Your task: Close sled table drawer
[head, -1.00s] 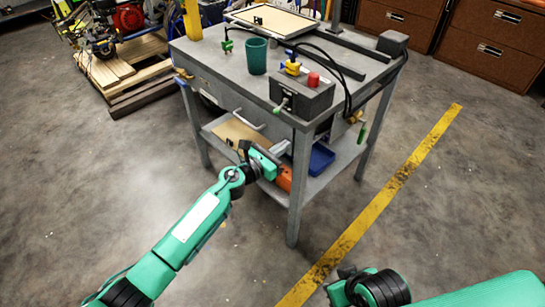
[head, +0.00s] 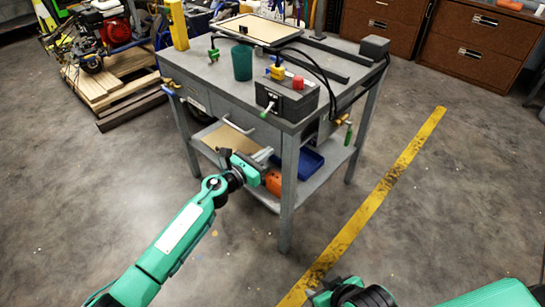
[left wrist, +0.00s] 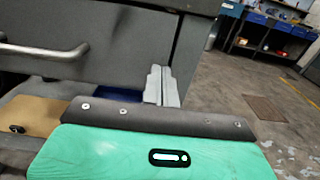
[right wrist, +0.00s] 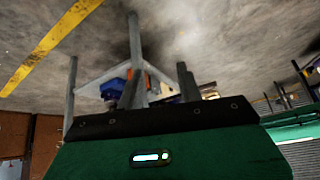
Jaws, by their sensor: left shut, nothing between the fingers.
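The sled table (head: 225,72) is a grey metal table with a lower shelf. Its drawer front (head: 217,103), with a pale bar handle (head: 238,127), faces me below the tabletop. The drawer front (left wrist: 120,45) and its handle (left wrist: 45,50) are close in the left wrist view. I cannot tell how far the drawer stands out. My left gripper (head: 266,155) is shut and empty, just before the drawer's lower right part, right of the handle; contact is unclear. Its fingertips (left wrist: 162,72) show too. My right gripper (right wrist: 158,82) is open and empty, away from the table.
A green cup (head: 242,63), a dark box (head: 287,98) and cables are on the tabletop. The shelf holds a blue bin (head: 308,162) and an orange item (head: 273,182). A front table leg (head: 287,200) stands beside my left gripper. Open floor lies right, crossed by a yellow line (head: 385,210).

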